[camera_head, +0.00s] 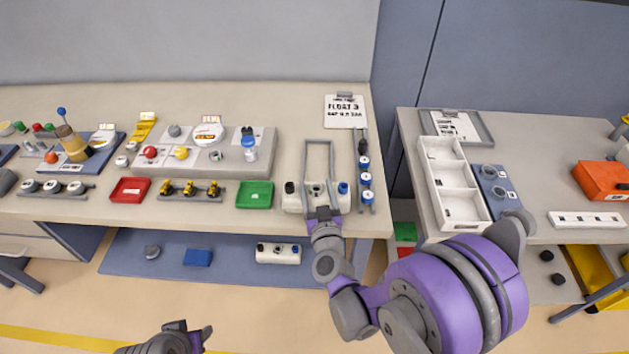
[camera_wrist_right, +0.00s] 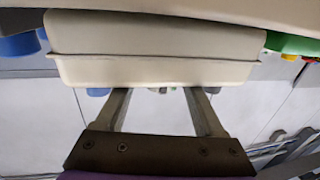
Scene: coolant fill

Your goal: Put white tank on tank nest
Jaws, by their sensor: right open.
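A white tank (camera_head: 293,203) with a black cap, a central port and a blue cap stands at the front edge of the main bench. It fills the top of the right wrist view (camera_wrist_right: 155,65). My right gripper (camera_head: 323,211) is open in front of it; its two fingers reach up to the tank's lower edge in the wrist view, and I cannot tell whether they touch. A slim grey rectangular frame (camera_head: 318,142) shows just behind the tank; I cannot tell whether it is the tank nest. My left gripper (camera_head: 192,333) is low at the bottom edge, away from the bench.
A green tray (camera_head: 255,194) is left of the tank, and a rack with blue-and-white round parts (camera_head: 365,180) is right of it. Another white tank (camera_head: 278,253) lies on the blue lower shelf. A white compartment tray (camera_head: 447,166) is on the right bench, across a gap.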

